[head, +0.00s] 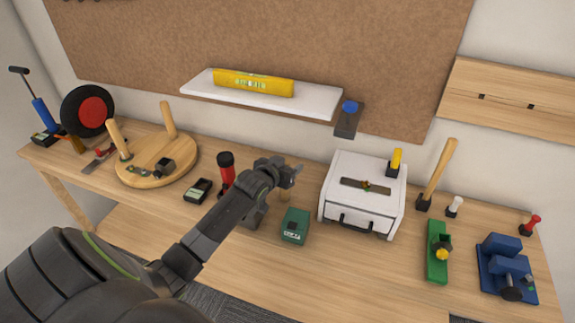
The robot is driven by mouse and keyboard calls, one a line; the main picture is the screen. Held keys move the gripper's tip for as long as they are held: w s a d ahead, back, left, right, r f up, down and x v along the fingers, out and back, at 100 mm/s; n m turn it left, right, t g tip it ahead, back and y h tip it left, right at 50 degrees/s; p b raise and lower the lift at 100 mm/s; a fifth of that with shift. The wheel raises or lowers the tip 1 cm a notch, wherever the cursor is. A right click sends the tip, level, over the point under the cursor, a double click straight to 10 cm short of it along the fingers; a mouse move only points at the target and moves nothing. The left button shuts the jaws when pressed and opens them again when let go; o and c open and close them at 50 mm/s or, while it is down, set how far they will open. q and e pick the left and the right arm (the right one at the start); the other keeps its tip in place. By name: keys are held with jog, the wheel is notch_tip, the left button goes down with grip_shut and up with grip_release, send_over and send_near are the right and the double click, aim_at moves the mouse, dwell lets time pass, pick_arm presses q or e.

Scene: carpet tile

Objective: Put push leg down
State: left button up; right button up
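A round wooden stool seat (142,174) lies on the bench at the left. Two wooden legs stand up from it: one at its left edge (117,138) and one at its back (168,119). My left arm reaches across the bench, and my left gripper (289,175) is over the middle, in front of the wall. A short piece of light wood (285,195) shows just below the gripper, mostly hidden by it. I cannot tell whether the fingers hold it or whether it is a leg. My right gripper is not in view.
A red and black cylinder (226,169) and a dark green device (198,190) stand left of the gripper. A green box (295,226) is in front of it, a white case (362,194) to its right. A shelf (263,98) hangs above. A blue vise (508,268) is far right.

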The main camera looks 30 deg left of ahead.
pick_arm(q)
jog(key=shift+r, duration=0.25)
jog(key=b+v, duration=0.1)
jog(key=v, duration=1)
jog(key=shift+s, duration=0.45)
